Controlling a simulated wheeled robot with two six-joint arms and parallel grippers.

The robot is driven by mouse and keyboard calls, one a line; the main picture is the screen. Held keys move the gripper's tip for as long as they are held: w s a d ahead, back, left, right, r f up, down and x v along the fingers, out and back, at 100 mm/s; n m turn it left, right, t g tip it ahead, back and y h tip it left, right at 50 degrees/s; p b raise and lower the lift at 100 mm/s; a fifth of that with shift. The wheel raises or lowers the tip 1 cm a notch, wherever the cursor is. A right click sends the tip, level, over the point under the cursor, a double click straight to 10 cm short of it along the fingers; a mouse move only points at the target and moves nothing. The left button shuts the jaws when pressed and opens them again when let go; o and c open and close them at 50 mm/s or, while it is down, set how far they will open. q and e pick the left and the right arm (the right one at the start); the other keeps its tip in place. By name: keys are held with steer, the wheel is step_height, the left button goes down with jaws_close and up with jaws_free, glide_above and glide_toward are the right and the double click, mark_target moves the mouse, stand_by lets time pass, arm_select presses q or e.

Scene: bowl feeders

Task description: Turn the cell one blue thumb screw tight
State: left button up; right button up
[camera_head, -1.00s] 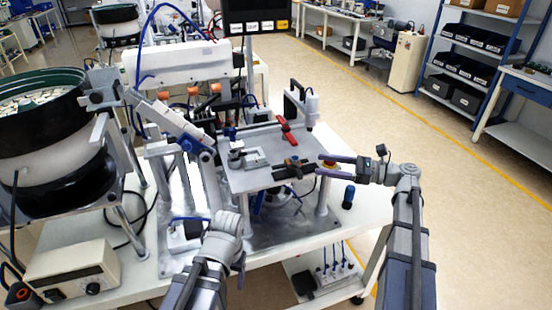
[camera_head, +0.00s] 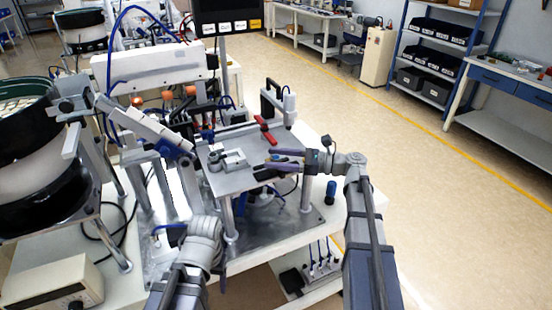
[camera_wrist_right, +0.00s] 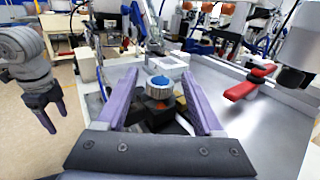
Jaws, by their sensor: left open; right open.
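The blue thumb screw (camera_wrist_right: 159,82) has a blue top and a ribbed silver rim. It stands upright on a dark block (camera_wrist_right: 160,117) at the edge of the metal plate in the right wrist view. My right gripper (camera_wrist_right: 164,75) is open, with one purple finger on each side of the screw and visible gaps between. In the head view my right gripper (camera_head: 270,159) is over the plate's right edge, and the screw is not clear there. My left gripper (camera_wrist_right: 50,112) hangs away from the plate with its fingers apart and empty; in the head view its arm mostly hides it.
The metal plate (camera_head: 226,183) carries a red clamp handle (camera_head: 265,130) and a grey bracket (camera_head: 230,160). A camera-like post (camera_head: 288,105) stands at its back right corner. A bowl feeder (camera_head: 40,160) is at the left. A blue-topped cylinder (camera_head: 331,190) stands on the white table's right side.

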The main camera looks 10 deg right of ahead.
steer(key=shift+a, duration=0.1)
steer(key=shift+c, duration=0.3)
jaws_close()
